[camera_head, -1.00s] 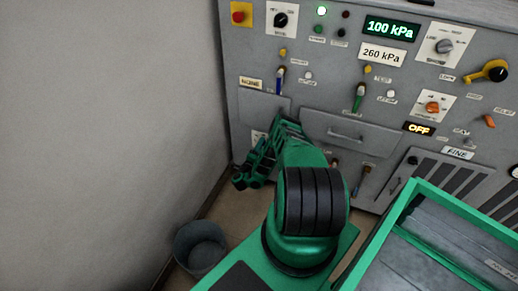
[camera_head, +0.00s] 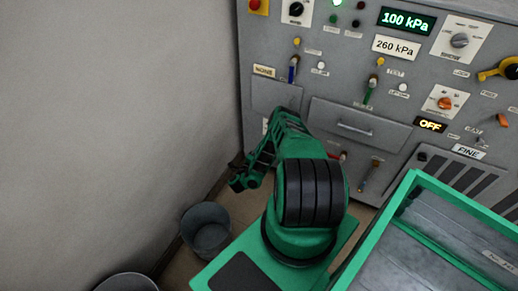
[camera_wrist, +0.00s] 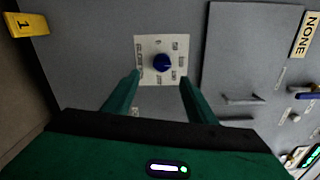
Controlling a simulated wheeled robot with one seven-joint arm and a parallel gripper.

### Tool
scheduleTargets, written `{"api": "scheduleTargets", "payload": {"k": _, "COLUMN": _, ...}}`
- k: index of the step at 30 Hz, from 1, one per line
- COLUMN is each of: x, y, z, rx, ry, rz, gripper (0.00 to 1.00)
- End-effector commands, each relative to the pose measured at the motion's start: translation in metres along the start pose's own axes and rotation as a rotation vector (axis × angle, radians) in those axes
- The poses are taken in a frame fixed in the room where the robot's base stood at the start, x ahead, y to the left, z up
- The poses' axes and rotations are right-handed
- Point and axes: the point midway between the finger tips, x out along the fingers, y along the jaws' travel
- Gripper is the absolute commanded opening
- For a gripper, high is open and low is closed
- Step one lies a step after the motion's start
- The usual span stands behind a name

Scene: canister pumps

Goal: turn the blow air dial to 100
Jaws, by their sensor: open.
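In the wrist view, a small blue dial knob (camera_wrist: 162,62) sits on a white label plate (camera_wrist: 149,45) with marks around it. The marks are too small to read, so I cannot tell its setting or confirm its name. My gripper (camera_wrist: 160,80) is open, with its green fingers on either side of the plate's lower part and the knob between their lines, apparently not touched. In the head view, my gripper (camera_head: 243,180) is low at the panel's left edge, and my arm hides the blue knob.
The grey panel carries a drawer (camera_head: 357,130), a "100 kPa" display (camera_head: 406,20), a "260 kPa" plate (camera_head: 397,46), an "OFF" display (camera_head: 430,125) and several knobs and levers. A bucket (camera_head: 207,230) stands on the floor at left. A green-rimmed tray (camera_head: 375,235) is at lower right.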

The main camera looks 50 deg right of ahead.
Motion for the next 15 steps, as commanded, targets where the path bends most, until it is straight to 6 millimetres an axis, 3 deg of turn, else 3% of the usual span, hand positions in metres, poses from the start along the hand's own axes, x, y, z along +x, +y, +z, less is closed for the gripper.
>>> {"api": "scheduleTargets", "payload": {"k": 15, "x": 0.0045, "y": -0.0038, "z": -0.0038, "rx": 0.065, "ry": 0.008, "rz": -0.006, "gripper": 0.51}}
